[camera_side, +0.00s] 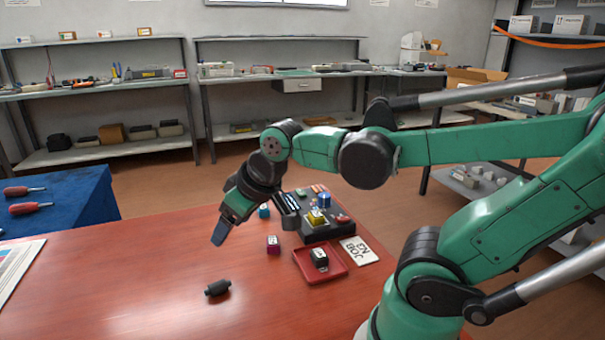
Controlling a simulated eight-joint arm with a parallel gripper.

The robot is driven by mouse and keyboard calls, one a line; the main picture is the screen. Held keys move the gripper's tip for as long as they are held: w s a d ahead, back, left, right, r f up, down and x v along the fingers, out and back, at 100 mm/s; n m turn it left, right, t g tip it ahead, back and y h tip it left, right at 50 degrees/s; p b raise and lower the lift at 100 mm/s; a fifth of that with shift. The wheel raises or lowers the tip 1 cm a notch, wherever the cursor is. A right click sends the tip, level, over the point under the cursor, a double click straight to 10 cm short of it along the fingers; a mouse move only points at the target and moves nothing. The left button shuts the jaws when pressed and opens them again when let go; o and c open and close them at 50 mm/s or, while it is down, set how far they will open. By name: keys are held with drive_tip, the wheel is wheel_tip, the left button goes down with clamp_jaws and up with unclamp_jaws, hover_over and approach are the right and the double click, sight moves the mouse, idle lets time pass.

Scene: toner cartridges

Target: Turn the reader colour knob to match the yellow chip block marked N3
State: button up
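A dark reader unit (318,234) sits on the red table, right of the picture's middle-left. On it are a yellow block (317,218), a blue knob-like part (324,201) behind it and a small red part (343,219) at its right. Any marking on the yellow block is too small to read. My gripper (226,228) hangs above the table, left of the reader, with a grey-blue fingertip pointing down and left. It appears apart from the yellow block and the blue part. Its second finger cannot be made out clearly against the dark reader.
A red tray (336,275) holds a black block (319,258), beside a white printed card (359,251). A magenta block (273,245), a blue block (264,211) and a black cylinder (217,288) lie on the table (130,290).

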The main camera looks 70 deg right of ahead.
drive_tip(key=w+d+r+m+g+h, duration=0.1)
drive_tip(key=w+d+g, duration=0.2)
drive_tip(key=d, duration=0.8)
drive_tip(key=m+g+y, duration=0.1)
drive_tip(key=m+g, duration=0.1)
drive_tip(key=g, duration=0.1)
hover_over(325, 195)
drive_tip(key=f, duration=0.6)
drive_tip(key=shift+w+a+f, duration=0.2)
drive_tip(key=shift+w, duration=0.05)
drive_tip(key=shift+s+d+f+y, duration=0.2)
drive_tip(key=shift+f+y, duration=0.05)
drive_tip(key=shift+y, duration=0.05)
drive_tip(key=shift+f, duration=2.7)
drive_tip(key=shift+m, duration=0.3)
clamp_jaws()
